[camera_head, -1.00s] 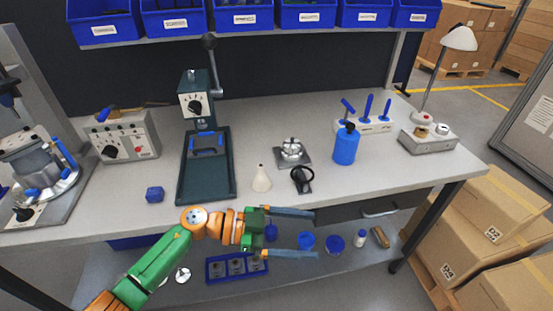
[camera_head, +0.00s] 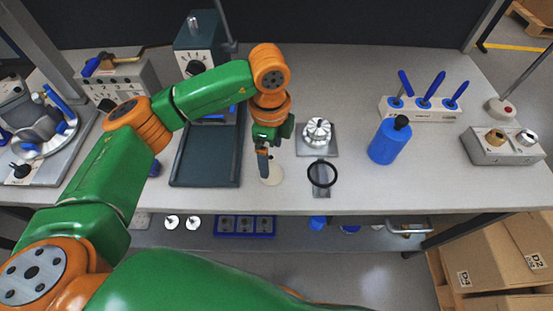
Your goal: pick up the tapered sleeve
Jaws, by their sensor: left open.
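The tapered sleeve (camera_head: 275,176) is a cream cone near the front of the grey bench in the head view, right of the dark green press base. My left gripper (camera_head: 264,168) points down over it and hides its upper part. The left gripper is open, with its fingers seen nearly edge-on, one behind the other. I cannot tell whether the fingers touch the sleeve or stand around it. My right gripper is not in view.
A black ring on a stand (camera_head: 322,187) and a metal chuck on a square plate (camera_head: 317,134) stand close on the right. The press (camera_head: 203,165) is close on the left. A blue bottle (camera_head: 388,143) and a tool rack (camera_head: 420,111) stand farther right.

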